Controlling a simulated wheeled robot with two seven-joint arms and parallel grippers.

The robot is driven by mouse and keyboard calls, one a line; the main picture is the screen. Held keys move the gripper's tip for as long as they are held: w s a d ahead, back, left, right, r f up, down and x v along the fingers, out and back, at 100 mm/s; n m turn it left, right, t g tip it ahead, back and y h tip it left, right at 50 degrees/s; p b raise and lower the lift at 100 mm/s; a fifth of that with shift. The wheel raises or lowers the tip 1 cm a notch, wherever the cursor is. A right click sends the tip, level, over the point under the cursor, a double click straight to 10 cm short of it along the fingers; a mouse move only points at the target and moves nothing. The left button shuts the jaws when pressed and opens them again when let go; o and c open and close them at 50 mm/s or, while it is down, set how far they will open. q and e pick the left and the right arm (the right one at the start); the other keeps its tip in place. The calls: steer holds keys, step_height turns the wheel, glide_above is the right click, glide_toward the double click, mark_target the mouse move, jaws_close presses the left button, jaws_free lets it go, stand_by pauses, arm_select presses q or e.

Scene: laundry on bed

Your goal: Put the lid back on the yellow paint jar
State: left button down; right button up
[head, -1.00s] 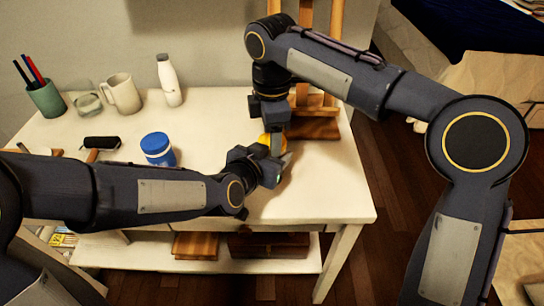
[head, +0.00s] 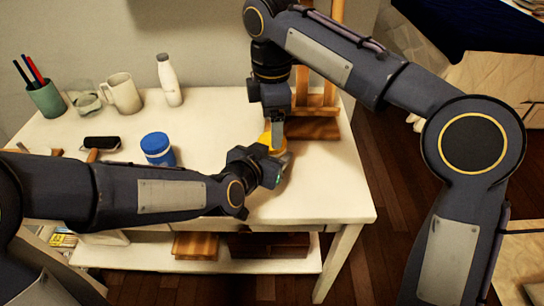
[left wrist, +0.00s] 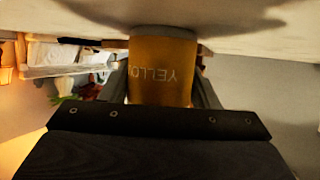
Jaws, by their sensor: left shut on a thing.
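The yellow paint jar (head: 266,139) stands on the white table, partly hidden by my grippers in the head view. In the left wrist view the jar (left wrist: 162,75) appears upside down, with its lettering between the two grey fingers. My left gripper (head: 279,161) is shut on the jar from the near side. My right gripper (head: 277,132) points straight down at the jar's top. Its fingertips overlap the yellow there, and I cannot tell whether it is open or shut. I cannot make out a separate lid.
A blue-lidded jar (head: 157,148) stands left of my grippers. A black roller-like item (head: 101,143), a white mug (head: 124,94), a glass (head: 86,102), a white bottle (head: 169,82) and a green pen cup (head: 46,98) are farther left. A wooden easel (head: 318,128) stands behind right.

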steer(key=shift+r, duration=0.45)
steer(key=shift+m, duration=0.3)
steer(key=shift+c, duration=1.4)
steer(key=m, duration=0.8)
steer(key=shift+r, duration=0.4)
steer(key=m, duration=0.1)
steer(key=r+m, duration=0.1)
steer(key=m, duration=0.2)
steer(key=shift+r, duration=0.25)
steer(key=m, duration=0.1)
steer(key=r+m, duration=0.1)
steer(key=m, duration=0.1)
steer(key=shift+r, duration=0.1)
